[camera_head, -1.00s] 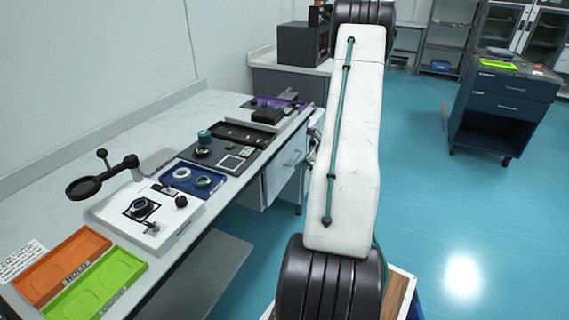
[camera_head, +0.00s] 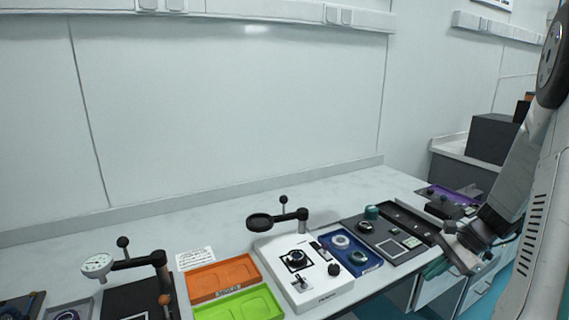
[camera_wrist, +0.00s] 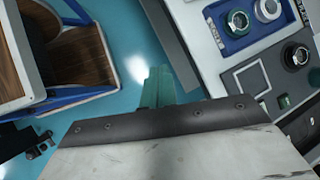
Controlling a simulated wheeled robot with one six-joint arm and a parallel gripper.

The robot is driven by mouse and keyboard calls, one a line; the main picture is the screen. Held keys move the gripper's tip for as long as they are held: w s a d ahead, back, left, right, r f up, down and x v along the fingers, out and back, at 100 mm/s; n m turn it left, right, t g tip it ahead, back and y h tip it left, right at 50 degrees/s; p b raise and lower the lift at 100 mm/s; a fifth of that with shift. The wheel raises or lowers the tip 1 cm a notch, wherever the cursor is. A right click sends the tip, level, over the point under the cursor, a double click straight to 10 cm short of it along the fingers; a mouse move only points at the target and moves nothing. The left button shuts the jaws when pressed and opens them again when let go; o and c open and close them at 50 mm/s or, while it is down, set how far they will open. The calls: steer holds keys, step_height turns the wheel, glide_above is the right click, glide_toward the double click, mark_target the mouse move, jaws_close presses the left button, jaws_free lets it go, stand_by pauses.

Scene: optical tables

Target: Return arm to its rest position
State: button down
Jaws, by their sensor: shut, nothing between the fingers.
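My arm (camera_head: 512,165) shows at the right edge of the head view, hanging down past the right end of the bench. My gripper (camera_head: 436,268) has teal fingers beside the bench's front edge. In the wrist view my gripper (camera_wrist: 158,86) shows its teal fingers close together, with nothing held. They point over the blue floor, apart from the bench at the right. The exact height of the fingers is hard to tell.
The bench (camera_head: 340,182) carries an orange tray (camera_head: 222,278), a green tray (camera_head: 240,308), a white instrument base (camera_head: 325,290), a blue tray (camera_head: 361,263) and a dark panel (camera_head: 376,229). A wooden-floored blue-edged unit (camera_wrist: 80,55) stands left in the wrist view.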

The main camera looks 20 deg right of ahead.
steer(key=s+a+r+n+h, duration=0.2)
steer(key=s+a+r+n, duration=0.2)
steer(key=a, duration=0.5)
steer(key=s+a+r+n+g+h, duration=0.1)
steer(key=s+a+r+n+h, duration=0.1)
steer(key=s+a+r+n, duration=0.3)
steer(key=s+a+r+n+h, duration=0.2)
steer(key=s+a+r+n, duration=0.2)
steer(key=a+r+n, duration=0.4)
steer(key=a+n, duration=0.1)
steer(key=a, duration=0.4)
steer(key=shift+s+r+n+g, duration=0.3)
steer(key=shift+s+r+g, duration=0.1)
